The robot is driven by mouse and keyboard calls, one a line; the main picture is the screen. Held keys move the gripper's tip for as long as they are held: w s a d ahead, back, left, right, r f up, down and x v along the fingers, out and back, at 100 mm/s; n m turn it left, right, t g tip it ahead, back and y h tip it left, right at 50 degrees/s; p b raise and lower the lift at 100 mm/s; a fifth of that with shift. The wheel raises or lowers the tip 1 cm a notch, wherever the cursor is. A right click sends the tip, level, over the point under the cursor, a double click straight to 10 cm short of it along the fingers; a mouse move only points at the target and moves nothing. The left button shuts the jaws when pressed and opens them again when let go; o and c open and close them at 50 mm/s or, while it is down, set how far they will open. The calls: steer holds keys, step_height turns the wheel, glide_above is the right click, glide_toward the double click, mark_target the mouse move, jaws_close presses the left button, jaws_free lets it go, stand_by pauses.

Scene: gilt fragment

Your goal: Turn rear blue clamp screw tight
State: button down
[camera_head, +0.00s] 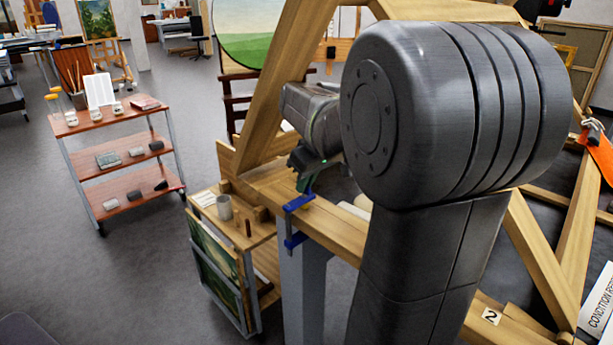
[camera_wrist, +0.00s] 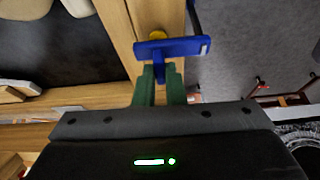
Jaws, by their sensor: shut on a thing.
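A blue clamp (camera_head: 298,203) sits on a wooden beam of the easel-like frame. Its lower blue part (camera_head: 296,240) shows under the beam. In the wrist view, the blue bar of the clamp (camera_wrist: 185,47) lies across the beam edge, just past my fingertips. My gripper (camera_head: 305,182) comes down on the clamp from above. Its two green fingers (camera_wrist: 161,72) are close together and shut on a blue part of the clamp, at the bar's near side. The gripped part is mostly hidden between the fingers, so its turn cannot be seen.
Wooden beams (camera_head: 335,232) run around the clamp. A small wooden cart (camera_head: 245,238) with a grey cup (camera_head: 224,207) stands left below it. A shelf trolley (camera_head: 120,165) is farther left. Open grey floor lies between them. My arm hides much of the right side.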

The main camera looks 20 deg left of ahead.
steer(key=m+t+p, duration=0.1)
steer(key=m, duration=0.2)
steer(key=shift+s+a+m+h, duration=0.1)
steer(key=shift+m+h, duration=0.2)
steer(key=shift+m, duration=0.1)
steer(key=m+t+h, duration=0.1)
steer(key=m, duration=0.2)
steer(key=shift+a+m+p, duration=0.1)
steer(key=shift+m+p, duration=0.2)
steer(key=shift+p, duration=0.05)
steer(key=m+h, duration=0.1)
steer(key=m, duration=0.2)
steer(key=shift+a+m+t+h, duration=0.1)
steer(key=shift+m+t+h, duration=0.2)
steer(key=shift+t, duration=0.1)
steer(key=shift+m+h, duration=0.7)
steer(key=shift+m, duration=1.3)
steer(key=c, duration=1.5)
jaws_free()
steer(key=p+v, duration=0.1)
steer(key=v, duration=1.3)
